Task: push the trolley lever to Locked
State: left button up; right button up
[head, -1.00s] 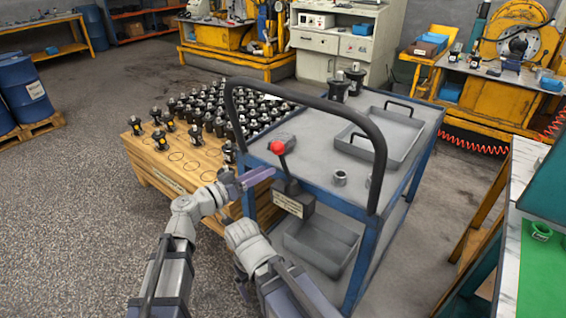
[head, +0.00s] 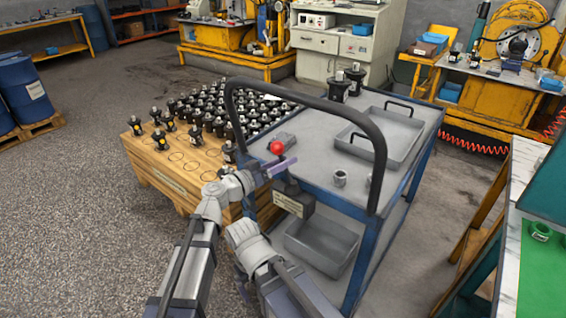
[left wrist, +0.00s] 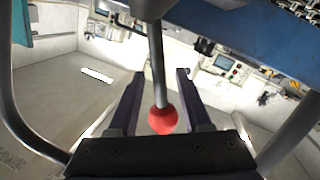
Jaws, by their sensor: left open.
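The trolley lever has a red knob (head: 277,147) on a grey rod. It rises from a dark bracket (head: 307,206) with a small label on the blue trolley's near end; the label is too small to read. My left gripper (head: 275,168) is open at the lever, just below the knob. In the left wrist view the lever rod (left wrist: 157,60) runs between the two spread fingers of my left gripper (left wrist: 160,76), and the red knob (left wrist: 162,119) is near the palm. I cannot tell whether a finger touches it.
The trolley's bent handle (head: 377,150) arches beside and above the lever. The trolley top holds a grey tray (head: 400,133) and small metal parts. A wooden pallet (head: 165,180) with several black motors stands to the left.

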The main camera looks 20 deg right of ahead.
pick_arm(q)
jog(key=shift+c, duration=0.3)
grip_shut()
dwell(1.0)
